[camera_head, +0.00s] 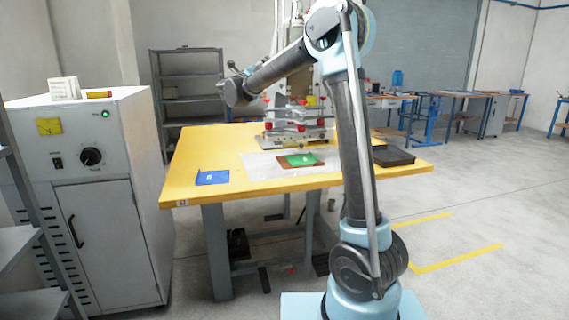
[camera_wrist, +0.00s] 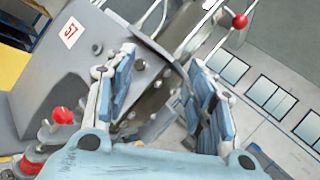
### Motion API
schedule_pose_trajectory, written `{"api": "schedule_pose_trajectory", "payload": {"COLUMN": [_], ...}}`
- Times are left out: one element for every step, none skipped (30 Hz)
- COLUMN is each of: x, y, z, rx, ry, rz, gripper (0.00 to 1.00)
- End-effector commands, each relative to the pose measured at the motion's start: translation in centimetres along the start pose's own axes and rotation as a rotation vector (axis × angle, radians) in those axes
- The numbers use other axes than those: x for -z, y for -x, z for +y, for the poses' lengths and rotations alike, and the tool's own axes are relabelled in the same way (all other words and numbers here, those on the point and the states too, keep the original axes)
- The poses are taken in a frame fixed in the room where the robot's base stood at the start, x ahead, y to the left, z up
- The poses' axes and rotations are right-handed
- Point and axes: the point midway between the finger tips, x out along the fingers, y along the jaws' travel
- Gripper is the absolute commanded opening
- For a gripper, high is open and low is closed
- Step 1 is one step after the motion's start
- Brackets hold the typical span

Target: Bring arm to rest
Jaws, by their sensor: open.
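My arm rises from its base in the head view, bends at the elbow near the top, and its forearm reaches left and down over the yellow table (camera_head: 185,155). The end of the arm hangs above the table's back left part, well clear of the top. My gripper (camera_wrist: 163,92) shows in the wrist view with its two blue-padded fingers spread apart. Nothing is held between them. In the head view the fingers are too small to make out.
A welding machine (camera_head: 298,128) with red knobs stands at the table's back; its grey body (camera_wrist: 60,75) shows behind my fingers. A blue piece (camera_head: 212,177), a green piece (camera_head: 303,159) and a black tray (camera_head: 393,155) lie on the table. A grey cabinet (camera_head: 95,205) stands left.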

Motion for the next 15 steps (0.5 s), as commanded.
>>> {"api": "schedule_pose_trajectory", "payload": {"x": [-0.2,-0.4,-0.6,-0.7,-0.8,-0.9,-0.9,-0.8,-0.7,-0.5,-0.3,0.0,0.3,0.7,1.2], "y": [-0.6,-0.8,-1.0,-1.1,-1.1,-1.0,-0.9,-0.8,-0.5,-0.2,0.1,0.6,1.0,1.5,2.1], "z": [-1.2,-1.7,-2.3,-2.7,-3.2,-3.7,-4.1,-4.4,-4.9,-5.2,-5.5,-5.8,-6.1,-6.3,-6.7], "rx": [-0.032,-0.055,-0.085,-0.108,-0.129,-0.160,-0.181,-0.203,-0.232,-0.254,-0.276,-0.306,-0.327,-0.349,-0.379], "ry": [0.050,0.082,0.128,0.164,0.199,0.248,0.285,0.324,0.375,0.413,0.454,0.507,0.547,0.588,0.643], "rz": [-0.039,-0.066,-0.102,-0.128,-0.154,-0.190,-0.215,-0.241,-0.276,-0.301,-0.326,-0.360,-0.384,-0.408,-0.441], "gripper": [0.49,0.49,0.49,0.49,0.49,0.49,0.49,0.49,0.49,0.49,0.49,0.49,0.49,0.49,0.49]}}
